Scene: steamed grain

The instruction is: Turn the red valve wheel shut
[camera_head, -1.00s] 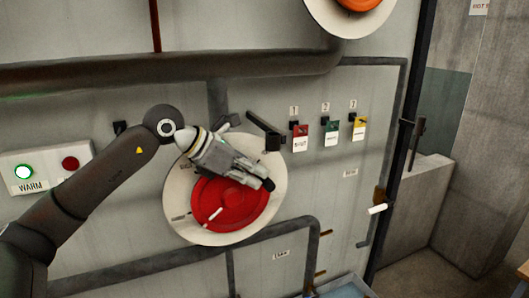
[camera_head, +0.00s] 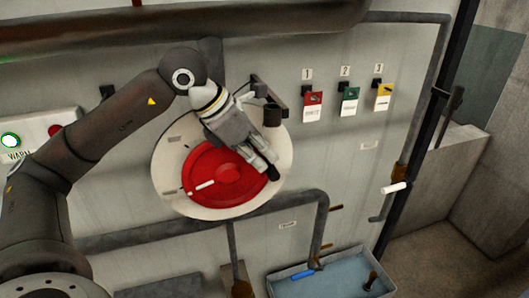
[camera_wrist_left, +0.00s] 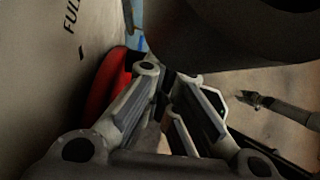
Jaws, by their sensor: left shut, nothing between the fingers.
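The red valve wheel (camera_head: 218,163) sits on a round cream dial plate (camera_head: 167,160) on the grey wall panel. A white bar (camera_head: 204,185) shows on the wheel's lower left. My left gripper (camera_head: 272,172) is shut with nothing between its fingers. Its fingertips are at the wheel's right edge, and its body covers the upper right part of the wheel and plate. I cannot tell whether it touches the wheel. In the left wrist view the wheel (camera_wrist_left: 101,88) shows left of the fingers (camera_wrist_left: 167,74).
A dark pipe (camera_head: 130,32) runs above the wheel and a thinner pipe (camera_head: 265,208) below it. A black bracket (camera_head: 272,115) juts out at the wheel's upper right. Red (camera_head: 312,112), green (camera_head: 347,108) and yellow (camera_head: 382,103) tags hang to the right. A water-filled trough (camera_head: 335,278) stands below.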

